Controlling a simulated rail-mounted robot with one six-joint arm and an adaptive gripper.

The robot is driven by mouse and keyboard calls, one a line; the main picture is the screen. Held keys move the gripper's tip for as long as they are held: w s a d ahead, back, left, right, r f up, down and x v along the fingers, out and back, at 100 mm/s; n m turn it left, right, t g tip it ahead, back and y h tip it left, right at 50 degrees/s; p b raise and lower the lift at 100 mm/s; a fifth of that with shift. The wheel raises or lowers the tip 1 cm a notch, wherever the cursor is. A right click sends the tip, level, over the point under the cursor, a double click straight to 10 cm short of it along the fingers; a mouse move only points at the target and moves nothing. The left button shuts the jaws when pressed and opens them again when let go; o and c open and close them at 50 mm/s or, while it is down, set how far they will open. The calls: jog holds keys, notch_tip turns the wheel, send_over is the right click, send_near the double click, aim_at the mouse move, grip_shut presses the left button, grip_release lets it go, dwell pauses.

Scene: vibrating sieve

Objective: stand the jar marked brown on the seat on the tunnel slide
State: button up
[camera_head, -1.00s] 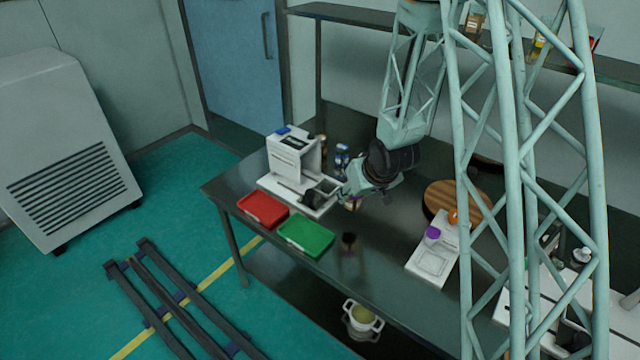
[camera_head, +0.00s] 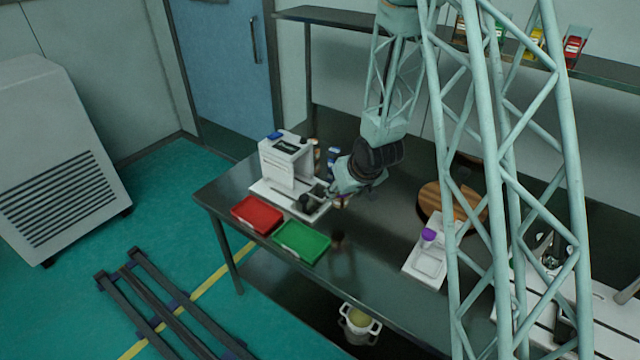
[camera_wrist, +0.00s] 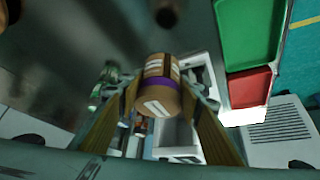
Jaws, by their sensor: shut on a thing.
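My gripper (camera_head: 343,197) is shut on a jar (camera_wrist: 160,82) with a tan-brown body, a purple band and white labels. The wrist view shows it between the two yellowish fingers; the words on its labels are too small to read. In the head view the arm mostly hides the jar. My gripper is above the dark table, at the right end of a white machine (camera_head: 285,160) with a blue top piece and a low white bed. This may be the tunnel slide; its seat is not clearly seen. In the wrist view white machine parts show below and beside the jar.
A red tray (camera_head: 257,214) and a green tray (camera_head: 301,242) lie at the table's front left. A white plate with a purple-topped item (camera_head: 428,235) and a round wooden board (camera_head: 435,200) lie to the right.

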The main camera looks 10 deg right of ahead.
jog(key=w+a, duration=0.1)
jog(key=w, duration=0.3)
jog(key=w+a, duration=0.1)
jog(key=w, duration=0.3)
jog(key=w+a+f, duration=0.1)
jog(key=w, duration=0.3)
jog(key=shift+a+f, duration=0.1)
jog(key=shift+a, duration=0.2)
jog(key=shift+w, duration=0.15)
jog(key=shift+w+a, duration=0.1)
jog(key=shift+w, duration=0.15)
jog(key=shift+w+f+b, duration=0.1)
jog(key=shift+f+b, duration=0.55)
jog(key=shift+f, duration=1.15)
jog(key=shift+f, duration=0.15)
jog(key=o, duration=1)
jog(key=shift+c, duration=0.2)
jog(key=shift+r, duration=0.2)
jog(key=shift+s+r, duration=0.25)
jog(key=shift+r, duration=0.2)
jog(key=a+p+v, duration=0.1)
jog(key=p+v, duration=0.1)
jog(key=v, duration=0.9)
jog(key=shift+d, duration=0.45)
